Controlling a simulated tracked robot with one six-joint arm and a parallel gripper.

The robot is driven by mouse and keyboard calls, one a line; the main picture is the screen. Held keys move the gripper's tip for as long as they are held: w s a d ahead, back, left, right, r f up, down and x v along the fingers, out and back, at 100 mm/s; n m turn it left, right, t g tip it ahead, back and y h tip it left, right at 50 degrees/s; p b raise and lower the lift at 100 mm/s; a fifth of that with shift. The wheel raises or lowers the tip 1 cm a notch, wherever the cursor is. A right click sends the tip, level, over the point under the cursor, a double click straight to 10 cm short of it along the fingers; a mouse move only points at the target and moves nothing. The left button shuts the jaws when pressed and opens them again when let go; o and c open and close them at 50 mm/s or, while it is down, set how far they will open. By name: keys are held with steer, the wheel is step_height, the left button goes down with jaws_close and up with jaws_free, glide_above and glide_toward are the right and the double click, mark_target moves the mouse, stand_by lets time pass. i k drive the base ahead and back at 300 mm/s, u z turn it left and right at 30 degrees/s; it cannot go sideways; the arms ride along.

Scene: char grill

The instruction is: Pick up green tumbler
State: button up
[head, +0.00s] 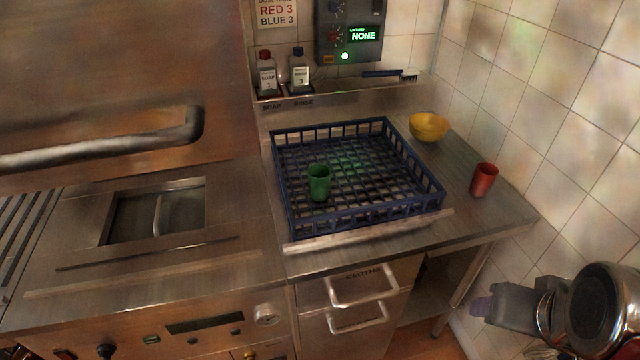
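The green tumbler (319,184) stands upright inside the blue dish rack (408,222), near its front left part. The rack is an open crate with a grid floor on the steel counter. Part of my arm shows at the lower right, well apart from the tumbler. The fingertips of my gripper cannot be made out there, so I cannot see whether it is open or shut.
Soap (267,76) and rinse (299,73) bottles and a brush (392,74) are on the back ledge. A large steel hood with a handle (110,145) is at left.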

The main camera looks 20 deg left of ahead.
mark_target(319, 175)
steer(key=k, duration=1.35)
steer(key=u, duration=0.25)
steer(key=i, duration=1.05)
steer(key=u, duration=1.05)
steer(key=i, duration=0.6)
steer(key=u, duration=0.4)
